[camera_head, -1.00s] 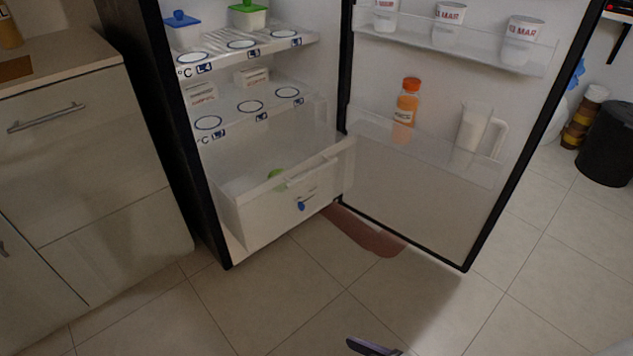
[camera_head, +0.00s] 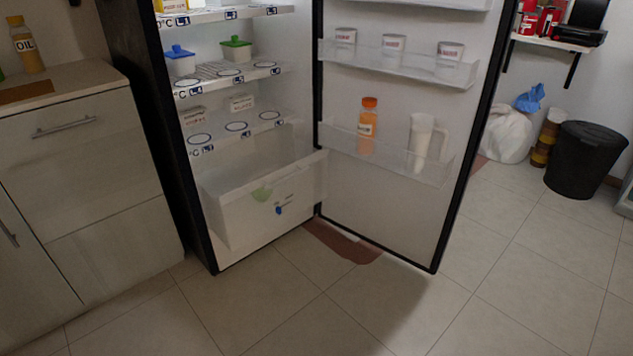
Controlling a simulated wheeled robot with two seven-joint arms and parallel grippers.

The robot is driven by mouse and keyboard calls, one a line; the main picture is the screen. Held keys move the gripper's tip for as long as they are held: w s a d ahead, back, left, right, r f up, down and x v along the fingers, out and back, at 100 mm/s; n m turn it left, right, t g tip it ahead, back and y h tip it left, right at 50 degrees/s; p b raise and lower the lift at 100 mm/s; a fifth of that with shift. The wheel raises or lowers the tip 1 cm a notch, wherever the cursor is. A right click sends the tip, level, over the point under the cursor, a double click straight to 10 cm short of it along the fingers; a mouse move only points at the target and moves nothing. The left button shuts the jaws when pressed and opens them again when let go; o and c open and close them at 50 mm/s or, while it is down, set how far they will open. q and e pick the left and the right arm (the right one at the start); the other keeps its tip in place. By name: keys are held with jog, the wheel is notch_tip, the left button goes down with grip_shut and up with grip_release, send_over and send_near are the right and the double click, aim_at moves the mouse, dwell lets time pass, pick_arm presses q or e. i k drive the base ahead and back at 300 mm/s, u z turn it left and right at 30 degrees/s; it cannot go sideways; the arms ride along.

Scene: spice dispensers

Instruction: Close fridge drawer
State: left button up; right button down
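The fridge drawer (camera_head: 249,213) is a clear-white box at the bottom of the open fridge, with a blue mark on its front. Its front sticks out somewhat, and its upper right corner overlaps the fridge's edge by the door hinge. The fridge door (camera_head: 385,195) stands wide open to the right. Neither of my grippers is in view.
Above the drawer are shelves with blue-lidded (camera_head: 179,63) and green-lidded (camera_head: 236,50) containers. An orange bottle (camera_head: 367,127) and a white jug (camera_head: 422,142) stand in the door shelf. A counter (camera_head: 95,165) borders the left. The tiled floor in front is clear.

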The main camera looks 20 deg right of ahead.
aim_at(215, 219)
jog(key=z, duration=0.35)
jog(key=i, duration=1.4)
jog(key=u, duration=0.45)
